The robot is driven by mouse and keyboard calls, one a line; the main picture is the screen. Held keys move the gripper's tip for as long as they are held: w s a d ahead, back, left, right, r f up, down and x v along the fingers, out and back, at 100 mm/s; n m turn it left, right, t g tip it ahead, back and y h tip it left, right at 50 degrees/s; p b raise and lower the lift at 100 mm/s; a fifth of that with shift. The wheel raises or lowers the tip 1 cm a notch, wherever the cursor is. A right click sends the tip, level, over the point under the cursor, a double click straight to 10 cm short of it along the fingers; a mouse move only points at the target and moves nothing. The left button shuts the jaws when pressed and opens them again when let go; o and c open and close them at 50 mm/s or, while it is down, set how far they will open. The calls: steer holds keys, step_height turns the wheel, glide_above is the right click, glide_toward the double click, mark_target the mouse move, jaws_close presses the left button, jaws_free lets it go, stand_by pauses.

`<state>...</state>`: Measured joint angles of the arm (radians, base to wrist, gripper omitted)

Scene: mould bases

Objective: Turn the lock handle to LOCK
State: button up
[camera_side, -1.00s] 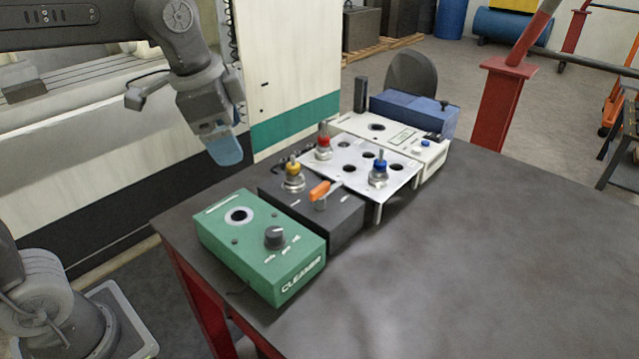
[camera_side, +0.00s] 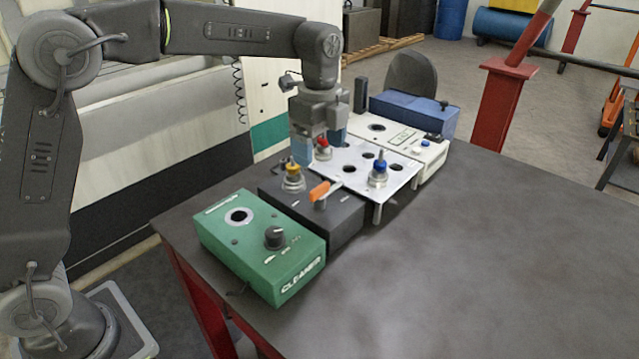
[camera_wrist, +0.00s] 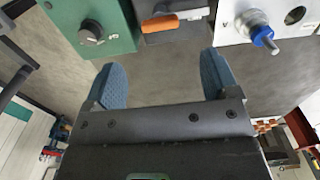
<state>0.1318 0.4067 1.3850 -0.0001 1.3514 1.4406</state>
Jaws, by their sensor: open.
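The lock handle (camera_side: 319,191) is an orange lever with a silver part, on top of a dark grey box (camera_side: 347,222). It also shows at the top of the wrist view (camera_wrist: 160,24). Small labels on the box are too small to read. My gripper (camera_side: 319,150) is open and empty, with blue fingers pointing down, above and behind the handle in the side view. In the wrist view my gripper (camera_wrist: 162,62) has its two fingertips well apart, and the orange lever lies beyond the gap between them, not touched.
A yellow-topped piece (camera_side: 293,175) stands on the dark box beside the handle. A green CLEANER box (camera_side: 262,250) with a black knob is in front. A silver plate (camera_side: 400,176) behind holds red-topped and blue-topped (camera_side: 379,170) pieces. The table (camera_side: 480,270) is clear at right.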

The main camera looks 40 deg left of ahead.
mark_target(320, 187)
step_height(320, 187, down, 9)
steer(key=shift+r, duration=0.1)
steer(key=shift+c, duration=0.4)
steer(key=c, duration=0.8)
steer(key=shift+c, duration=0.2)
